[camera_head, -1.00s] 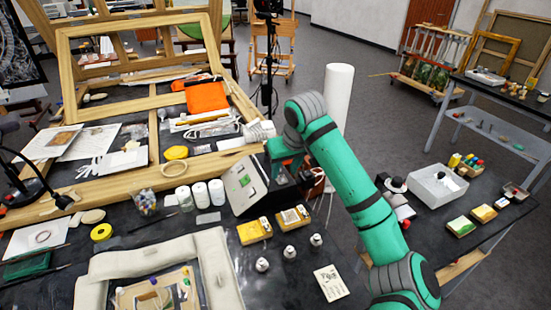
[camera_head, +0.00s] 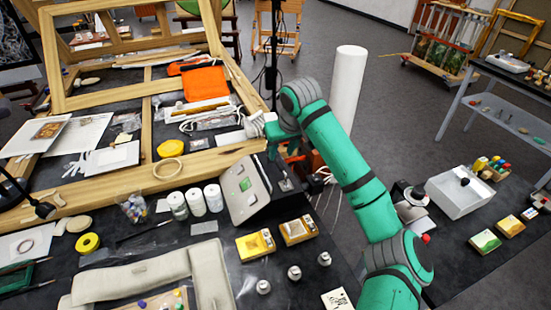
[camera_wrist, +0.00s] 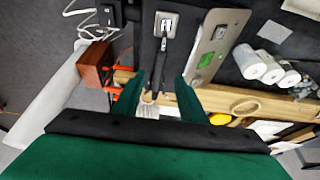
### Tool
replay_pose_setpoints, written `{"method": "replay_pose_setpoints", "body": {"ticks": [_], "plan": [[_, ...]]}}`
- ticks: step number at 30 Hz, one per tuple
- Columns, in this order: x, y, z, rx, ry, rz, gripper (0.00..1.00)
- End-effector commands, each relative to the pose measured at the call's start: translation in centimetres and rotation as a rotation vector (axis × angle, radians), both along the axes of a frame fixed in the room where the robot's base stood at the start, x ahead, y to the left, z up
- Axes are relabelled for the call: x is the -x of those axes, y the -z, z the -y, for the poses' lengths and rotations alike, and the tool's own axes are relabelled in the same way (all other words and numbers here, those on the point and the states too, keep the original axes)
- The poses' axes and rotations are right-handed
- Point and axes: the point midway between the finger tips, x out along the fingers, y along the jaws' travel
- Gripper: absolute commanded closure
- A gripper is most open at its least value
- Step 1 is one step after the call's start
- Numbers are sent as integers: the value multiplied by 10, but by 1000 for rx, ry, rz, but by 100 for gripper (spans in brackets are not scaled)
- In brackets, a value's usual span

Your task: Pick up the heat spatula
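I cannot surely pick out the heat spatula. One candidate is an orange-handled tool (camera_wrist: 113,67) beside a brown wooden block (camera_wrist: 94,65), left of my fingers in the wrist view. My gripper (camera_wrist: 159,78) is open, with its two dark green fingers apart. A dark upright part with a metal switch plate (camera_wrist: 166,24) shows ahead of and between the fingertips; I cannot tell whether they touch it. In the head view my gripper (camera_head: 272,148) is partly hidden by my wrist, behind the grey panelled case (camera_head: 244,190).
White jars (camera_head: 196,202) stand left of the case. Yellow boxes (camera_head: 254,243) lie in front of it. A tall white roll (camera_head: 347,95) stands behind my arm, and a white tray (camera_head: 457,198) at right.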

Motion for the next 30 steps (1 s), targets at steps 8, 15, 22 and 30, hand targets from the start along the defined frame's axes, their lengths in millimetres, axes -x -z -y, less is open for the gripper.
{"method": "replay_pose_setpoints", "body": {"ticks": [8, 15, 22, 30], "plan": [[-8, 21, -2, 0, 1, 2, 62], [-19, 48, -10, 2, -4, 0, 62], [-26, 67, -14, 0, -4, 1, 62], [-26, 68, -13, 0, -4, 2, 71]]}}
